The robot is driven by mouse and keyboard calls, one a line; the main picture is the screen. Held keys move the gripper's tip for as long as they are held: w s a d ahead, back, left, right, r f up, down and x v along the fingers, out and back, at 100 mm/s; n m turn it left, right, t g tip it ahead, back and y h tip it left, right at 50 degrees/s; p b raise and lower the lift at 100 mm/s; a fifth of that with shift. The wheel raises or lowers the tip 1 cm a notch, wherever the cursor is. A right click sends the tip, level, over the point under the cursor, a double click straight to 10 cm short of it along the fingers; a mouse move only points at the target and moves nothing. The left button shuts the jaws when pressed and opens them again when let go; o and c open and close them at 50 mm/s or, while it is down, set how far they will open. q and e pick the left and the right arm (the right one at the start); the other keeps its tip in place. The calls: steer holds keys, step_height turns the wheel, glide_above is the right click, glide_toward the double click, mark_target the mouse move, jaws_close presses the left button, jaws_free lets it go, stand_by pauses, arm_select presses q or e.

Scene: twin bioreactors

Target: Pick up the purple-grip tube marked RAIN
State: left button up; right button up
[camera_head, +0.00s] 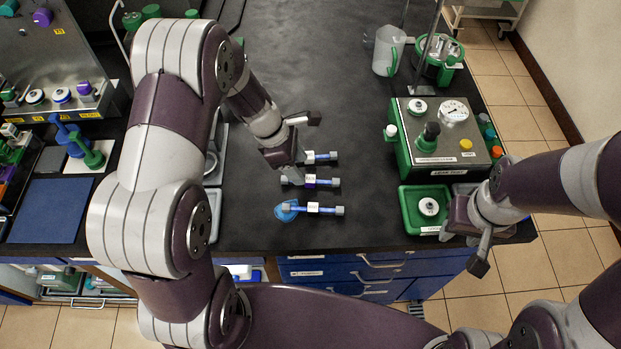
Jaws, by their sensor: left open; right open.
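Three blue tubes with grey end caps and white labels lie crosswise on the dark bench, one behind another. The middle tube (325,182) shows a bit of purple by its label and looks like the purple-grip one. The far tube (325,157) is partly hidden by my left gripper. The near tube (325,210) lies by a round blue piece. The label writing is too small to read. My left gripper (303,149) is open and empty, over the left part of the far and middle tubes; contact cannot be told. My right gripper (494,246) is open at the bench's front right edge.
A green tray (408,222) and a green-sided test unit (436,150) stand to the right. A clear jug (387,50) stands behind. A blue mat (47,211) and green and blue fittings lie left. The bench between the tubes and green tray is clear.

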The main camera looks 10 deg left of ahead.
mark_target(308, 179)
arm_select(q)
steer(key=x, duration=0.4)
steer(key=shift+s+f, duration=0.1)
steer(key=shift+s, duration=0.05)
steer(key=shift+w+f, duration=0.2)
steer(key=shift+s, duration=0.1)
jaws_close()
steer(key=shift+r, duration=0.2)
